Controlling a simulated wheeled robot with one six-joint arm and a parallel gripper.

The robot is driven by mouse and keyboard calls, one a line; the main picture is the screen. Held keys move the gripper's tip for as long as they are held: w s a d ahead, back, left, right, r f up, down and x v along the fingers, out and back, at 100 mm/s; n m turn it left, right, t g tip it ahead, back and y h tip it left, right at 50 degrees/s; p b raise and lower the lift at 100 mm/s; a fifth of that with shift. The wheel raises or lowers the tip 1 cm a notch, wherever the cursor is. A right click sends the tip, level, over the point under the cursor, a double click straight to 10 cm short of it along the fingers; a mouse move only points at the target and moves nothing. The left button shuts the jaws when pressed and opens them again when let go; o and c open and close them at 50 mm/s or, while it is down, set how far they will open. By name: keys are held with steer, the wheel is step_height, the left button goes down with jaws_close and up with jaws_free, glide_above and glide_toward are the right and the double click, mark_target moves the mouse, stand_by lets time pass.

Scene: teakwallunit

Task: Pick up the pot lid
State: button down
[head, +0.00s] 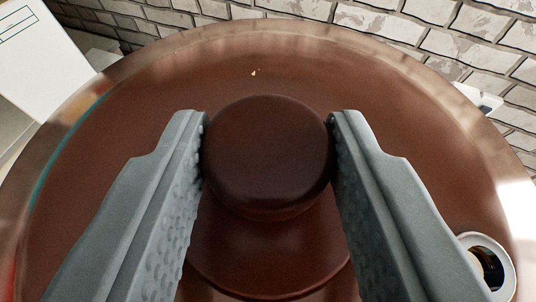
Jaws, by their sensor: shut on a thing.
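The pot lid (110,195) is a large round brown disc with a shiny metal-like rim, and it fills most of the head view. Its dark brown round knob (268,150) stands at the centre, above a wider round base. My gripper (268,140) has one grey finger on each side of the knob, and both fingertips touch it. It is shut on the knob. The near part of the lid is cut off by the picture edge and partly covered by my fingers. I cannot tell whether the lid rests on something or is raised.
A white brick wall (450,40) runs behind the lid at the top. A white box-like object (45,55) stands at the upper left. A small round metal-rimmed fitting (487,265) shows at the lower right of the lid.

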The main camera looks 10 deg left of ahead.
steer(key=shift+r, duration=1.6)
